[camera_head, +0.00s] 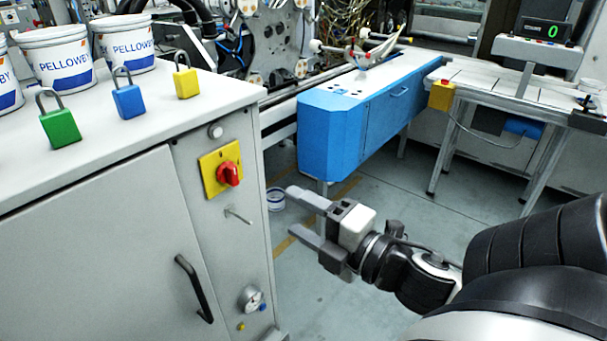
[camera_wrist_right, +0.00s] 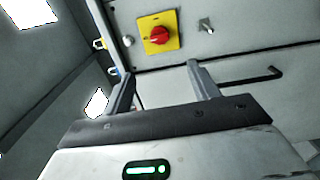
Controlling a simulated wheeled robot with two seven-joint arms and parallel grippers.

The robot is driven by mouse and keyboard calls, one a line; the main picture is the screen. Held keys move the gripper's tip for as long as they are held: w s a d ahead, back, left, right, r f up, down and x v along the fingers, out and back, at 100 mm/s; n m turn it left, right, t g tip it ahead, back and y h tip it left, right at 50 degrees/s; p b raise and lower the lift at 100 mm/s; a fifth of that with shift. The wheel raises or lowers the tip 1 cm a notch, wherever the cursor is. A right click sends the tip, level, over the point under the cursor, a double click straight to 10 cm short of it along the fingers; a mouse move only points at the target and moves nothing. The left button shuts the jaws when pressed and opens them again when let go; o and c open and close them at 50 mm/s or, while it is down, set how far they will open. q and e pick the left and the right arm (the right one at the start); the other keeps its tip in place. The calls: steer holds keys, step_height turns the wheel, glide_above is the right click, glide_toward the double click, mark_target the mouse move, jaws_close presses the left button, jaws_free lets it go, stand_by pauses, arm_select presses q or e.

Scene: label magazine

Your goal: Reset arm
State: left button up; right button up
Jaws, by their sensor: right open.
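My right gripper (camera_head: 303,219) is open and empty in the head view, in free air to the right of the grey cabinet's side face. Its two fingers point left toward the cabinet, level with a metal peg (camera_head: 238,215) and below the red rotary switch (camera_head: 229,174) on its yellow plate (camera_head: 209,176). The right wrist view shows the gripper's fingers (camera_wrist_right: 160,85) apart with nothing between them, and the red switch (camera_wrist_right: 158,35) beyond. My left gripper is not in view.
The grey cabinet (camera_head: 90,250) carries a green padlock (camera_head: 60,127), a blue padlock (camera_head: 128,100), a yellow padlock (camera_head: 186,83) and white buckets (camera_head: 56,58) on top. A black handle (camera_head: 193,288) sticks out of its front. A blue machine box (camera_head: 340,135) stands behind. Open floor lies below my right gripper.

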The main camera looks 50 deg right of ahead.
stand_by(0.4)
steer(key=s+a+f+m+g, duration=0.1)
steer(key=a+f+m+g, duration=0.1)
steer(key=a+f+m, duration=0.3)
steer(key=a+f+m+g+y, duration=0.1)
steer(key=a+f+m+g, duration=0.2)
steer(key=f, duration=0.9)
steer(key=s+a+f+m+g, duration=0.1)
steer(key=a+f+m+g, duration=0.1)
steer(key=a+f+m, duration=0.5)
step_height(320, 180, down, 2)
steer(key=shift+s+a+m+g, duration=0.35)
steer(key=shift+a+m+g, duration=0.05)
steer(key=shift+m, duration=0.4)
